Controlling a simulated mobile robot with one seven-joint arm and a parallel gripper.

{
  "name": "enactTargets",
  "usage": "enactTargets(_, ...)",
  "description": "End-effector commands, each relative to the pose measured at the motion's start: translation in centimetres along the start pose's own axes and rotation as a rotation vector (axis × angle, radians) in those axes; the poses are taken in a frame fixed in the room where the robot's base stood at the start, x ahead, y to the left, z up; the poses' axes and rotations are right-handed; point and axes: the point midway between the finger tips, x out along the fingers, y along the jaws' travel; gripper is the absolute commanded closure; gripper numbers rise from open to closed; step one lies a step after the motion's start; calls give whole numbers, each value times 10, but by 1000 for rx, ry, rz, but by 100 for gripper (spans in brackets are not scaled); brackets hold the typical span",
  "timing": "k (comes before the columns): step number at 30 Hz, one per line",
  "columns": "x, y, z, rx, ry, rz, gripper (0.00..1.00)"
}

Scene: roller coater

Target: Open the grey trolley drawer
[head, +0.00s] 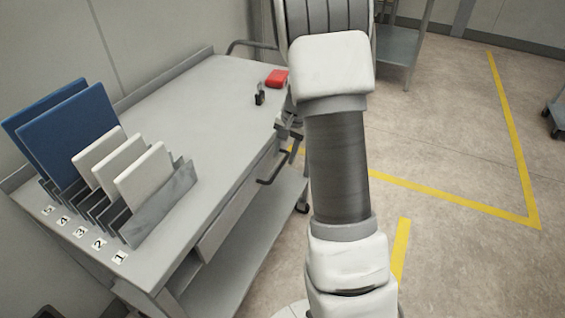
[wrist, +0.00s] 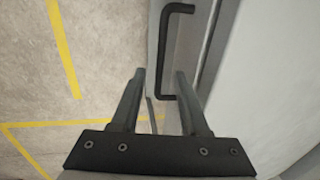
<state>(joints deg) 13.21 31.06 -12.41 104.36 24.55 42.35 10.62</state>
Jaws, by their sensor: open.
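The grey trolley (head: 215,95) stands at the left in the head view. Its drawer front (head: 230,212) lies under the top and looks closed. The dark bar handle (head: 272,172) is on that front; it also shows in the wrist view (wrist: 164,50), running up and down the picture. My gripper (wrist: 160,76) is open, with its two dark fingers pointing towards the handle. In the head view my arm hides most of the gripper.
A rack (head: 165,205) on the trolley top holds blue panels (head: 70,135) and white panels (head: 143,180) beside number labels. A red block (head: 277,78) and a small black item (head: 259,97) lie near the far end. Open floor (head: 455,150) with yellow lines spreads right.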

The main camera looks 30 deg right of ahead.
Motion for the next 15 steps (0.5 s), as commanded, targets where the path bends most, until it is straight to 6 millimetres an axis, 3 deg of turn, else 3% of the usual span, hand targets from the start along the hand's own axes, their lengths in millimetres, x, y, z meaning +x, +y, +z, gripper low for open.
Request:
enactTargets(6,26,0,0,0,-1,0,55)
enactTargets(15,31,0,0,0,0,0,55)
